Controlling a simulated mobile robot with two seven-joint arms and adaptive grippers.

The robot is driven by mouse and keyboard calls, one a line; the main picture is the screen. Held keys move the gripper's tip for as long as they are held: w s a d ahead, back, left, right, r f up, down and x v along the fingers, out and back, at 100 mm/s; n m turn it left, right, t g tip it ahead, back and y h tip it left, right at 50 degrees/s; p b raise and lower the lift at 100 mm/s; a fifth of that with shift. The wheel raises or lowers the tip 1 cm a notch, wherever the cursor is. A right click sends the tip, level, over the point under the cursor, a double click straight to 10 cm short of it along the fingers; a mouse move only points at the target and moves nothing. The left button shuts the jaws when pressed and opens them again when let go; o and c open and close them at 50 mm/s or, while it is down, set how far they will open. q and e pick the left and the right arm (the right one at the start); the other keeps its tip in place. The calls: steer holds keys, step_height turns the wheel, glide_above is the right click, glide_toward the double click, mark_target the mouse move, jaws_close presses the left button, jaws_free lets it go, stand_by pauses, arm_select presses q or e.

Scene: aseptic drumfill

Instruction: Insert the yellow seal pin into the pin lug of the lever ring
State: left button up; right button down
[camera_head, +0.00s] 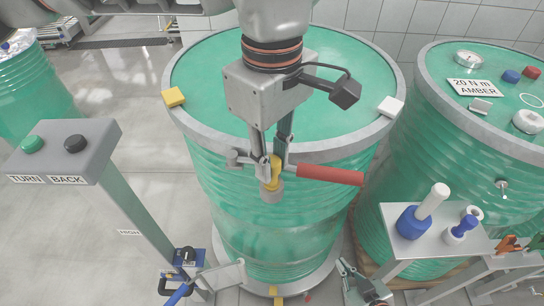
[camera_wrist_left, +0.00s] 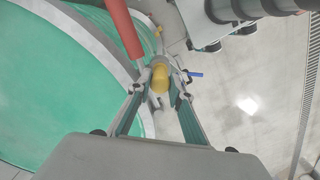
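My left gripper (camera_head: 270,166) is at the front rim of the middle green drum (camera_head: 285,225), pointing down. Its fingers are closed around the yellow seal pin (camera_head: 272,174); the left wrist view shows the pin's yellow head (camera_wrist_left: 160,78) between the fingertips. The grey lever ring (camera_head: 350,149) circles the drum top, and its red lever (camera_head: 330,175) lies just right of the pin. A small grey part (camera_head: 271,193) shows directly under the pin, perhaps the pin lug; I cannot tell if the pin is inside it. My right gripper (camera_head: 352,272) is low, at the bottom right.
A grey button post (camera_head: 75,150) stands at the left. At the right, a small stand (camera_head: 400,250) carries blue and white items, near another green drum (camera_head: 440,140). A yellow block (camera_head: 173,97) and a white block (camera_head: 391,106) sit on the ring.

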arm_select(q)
steer(key=shift+f, duration=0.1)
jaws_close()
steer(key=o, duration=0.9)
jaws_free()
steer(key=shift+r, duration=4.05)
